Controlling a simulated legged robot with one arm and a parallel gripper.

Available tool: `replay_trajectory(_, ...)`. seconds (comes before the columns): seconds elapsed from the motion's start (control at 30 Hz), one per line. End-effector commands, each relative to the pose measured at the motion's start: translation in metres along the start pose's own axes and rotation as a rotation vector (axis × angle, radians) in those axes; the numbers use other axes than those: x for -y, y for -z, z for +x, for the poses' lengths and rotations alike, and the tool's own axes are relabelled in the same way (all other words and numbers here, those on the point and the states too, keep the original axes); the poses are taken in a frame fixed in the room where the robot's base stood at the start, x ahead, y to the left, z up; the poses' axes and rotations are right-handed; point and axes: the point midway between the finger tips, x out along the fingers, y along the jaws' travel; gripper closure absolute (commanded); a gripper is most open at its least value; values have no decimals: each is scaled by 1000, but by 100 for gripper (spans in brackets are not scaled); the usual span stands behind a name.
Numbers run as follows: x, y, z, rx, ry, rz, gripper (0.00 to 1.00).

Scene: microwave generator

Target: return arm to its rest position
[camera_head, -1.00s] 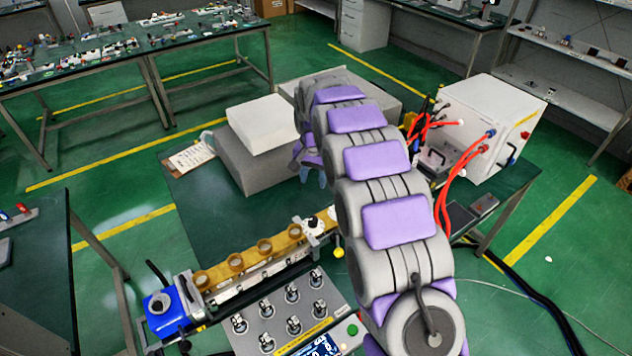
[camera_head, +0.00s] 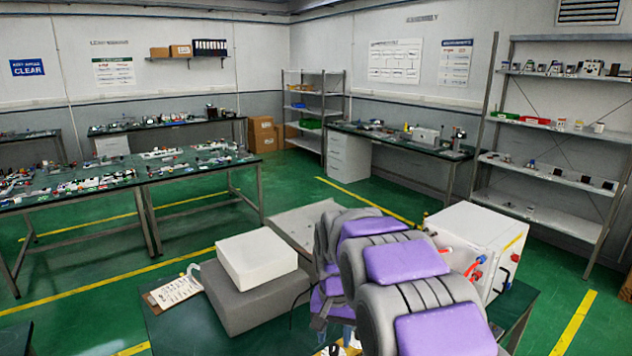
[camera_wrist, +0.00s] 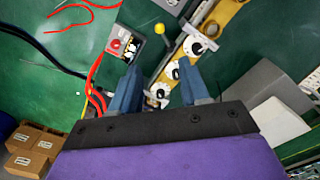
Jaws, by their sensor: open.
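My arm (camera_head: 405,262), grey with purple pads, rises from the bottom of the head view and bends over the green worktable. My gripper (camera_wrist: 162,92) shows in the wrist view as two blue fingers spread apart with nothing between them. Beyond the fingers lie a yellow rail (camera_wrist: 222,28) with white round parts, a yellow knob (camera_wrist: 172,42) and a small box with a red part (camera_wrist: 133,30). In the head view the arm hides most of the gripper and that part of the table.
A white block on a grey block (camera_head: 255,262) stands left of the arm. A white cabinet (camera_head: 480,240) with red cables is close on the right. A clipboard (camera_head: 174,290) lies at the table's left edge. Cardboard boxes (camera_wrist: 32,142) show in the wrist view.

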Motion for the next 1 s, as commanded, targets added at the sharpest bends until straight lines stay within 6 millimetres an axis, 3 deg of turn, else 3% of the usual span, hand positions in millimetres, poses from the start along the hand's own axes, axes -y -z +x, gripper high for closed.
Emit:
replay_trajectory(0.2, -51, -61, -18, 29, -9, -39, 54)
replay_trajectory(0.47, -99, -143, -23, 68, -18, -92, 54)
replay_trajectory(0.8, -152, -257, -6, 121, -18, -165, 54)
replay_trajectory(1.0, -171, -311, 10, 143, -15, -202, 54)
